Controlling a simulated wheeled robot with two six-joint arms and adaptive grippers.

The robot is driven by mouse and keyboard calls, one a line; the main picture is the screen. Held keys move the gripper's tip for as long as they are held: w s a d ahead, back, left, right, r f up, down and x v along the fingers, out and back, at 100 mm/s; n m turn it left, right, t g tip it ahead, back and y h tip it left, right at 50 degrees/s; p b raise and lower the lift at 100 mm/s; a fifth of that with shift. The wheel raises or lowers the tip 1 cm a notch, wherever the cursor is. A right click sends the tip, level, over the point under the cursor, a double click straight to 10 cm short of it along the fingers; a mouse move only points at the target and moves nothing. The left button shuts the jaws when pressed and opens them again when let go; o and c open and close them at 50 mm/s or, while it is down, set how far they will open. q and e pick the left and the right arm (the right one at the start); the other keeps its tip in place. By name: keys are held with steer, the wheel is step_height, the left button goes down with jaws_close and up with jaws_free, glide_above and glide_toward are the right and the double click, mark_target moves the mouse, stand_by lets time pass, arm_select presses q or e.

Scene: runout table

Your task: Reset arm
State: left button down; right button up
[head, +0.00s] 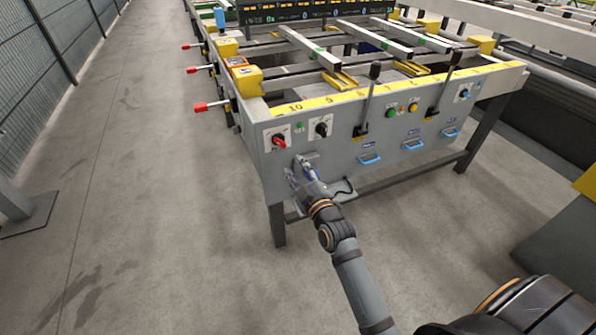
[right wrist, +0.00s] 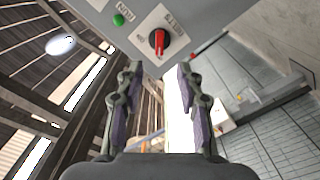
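My right gripper (head: 301,172) is in front of the lower left part of the runout table's grey front panel (head: 345,140), below the rotary switches. In the right wrist view the right gripper (right wrist: 160,72) is open, with nothing between its fingers. A red-handled rotary switch (head: 279,141) is at the panel's left end; it also shows in the right wrist view (right wrist: 158,41), just beyond the fingertips, apart from them. A black rotary switch (head: 321,127) is to its right. Whether the gripper touches the panel I cannot tell. My left gripper is out of view.
A green button (head: 299,126) sits between the switches. Black levers (head: 369,100) and blue handles (head: 370,159) are farther right on the panel. Red-tipped handles (head: 208,106) stick out on the table's left side. The concrete floor (head: 140,180) at left is clear.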

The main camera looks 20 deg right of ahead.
steer(key=shift+s, duration=0.6)
